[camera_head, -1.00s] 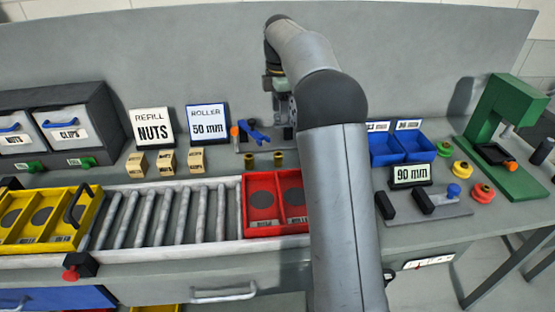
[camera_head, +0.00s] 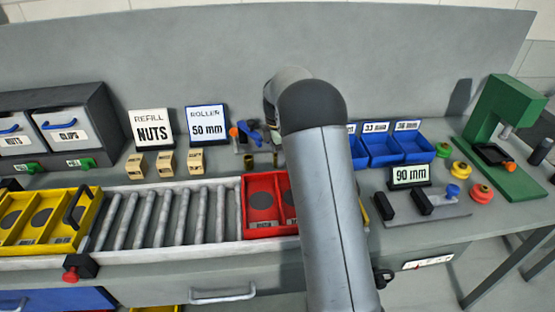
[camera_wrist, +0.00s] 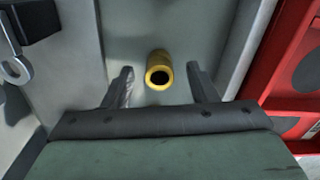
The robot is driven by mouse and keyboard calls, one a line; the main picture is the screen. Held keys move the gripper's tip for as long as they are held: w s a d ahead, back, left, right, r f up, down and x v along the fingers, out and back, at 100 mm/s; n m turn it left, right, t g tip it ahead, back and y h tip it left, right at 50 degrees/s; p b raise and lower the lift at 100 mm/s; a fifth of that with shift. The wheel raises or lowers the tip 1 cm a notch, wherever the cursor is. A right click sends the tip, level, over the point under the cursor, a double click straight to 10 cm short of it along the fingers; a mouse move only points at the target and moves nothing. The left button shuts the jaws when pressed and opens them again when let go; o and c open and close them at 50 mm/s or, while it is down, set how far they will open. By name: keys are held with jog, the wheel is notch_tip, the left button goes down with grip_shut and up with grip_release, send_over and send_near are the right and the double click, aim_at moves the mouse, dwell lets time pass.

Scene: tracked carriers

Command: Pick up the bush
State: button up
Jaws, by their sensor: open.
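A yellow, brass-like hollow bush (camera_wrist: 159,70) stands on the grey surface in the wrist view, its dark bore showing. My gripper (camera_wrist: 158,69) is open, with one finger on each side of the bush and gaps between them. The fingers look apart from it. In the head view a small brass bush (camera_head: 249,160) stands behind the red carrier, and another beside it is partly hidden by my arm. I cannot tell which one the wrist view shows. My gripper is hidden behind my arm in the head view.
The red carrier (camera_head: 262,176) sits on the roller track (camera_head: 170,216); its edge shows at right in the wrist view. A yellow carrier (camera_head: 60,232) is at left. Blue bins (camera_head: 381,150) and a 90 mm sign (camera_head: 409,174) stand right of my arm.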

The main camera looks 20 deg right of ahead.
jog(key=shift+f, duration=0.85)
jog(key=c, duration=1.1)
jog(key=shift+r, duration=0.1)
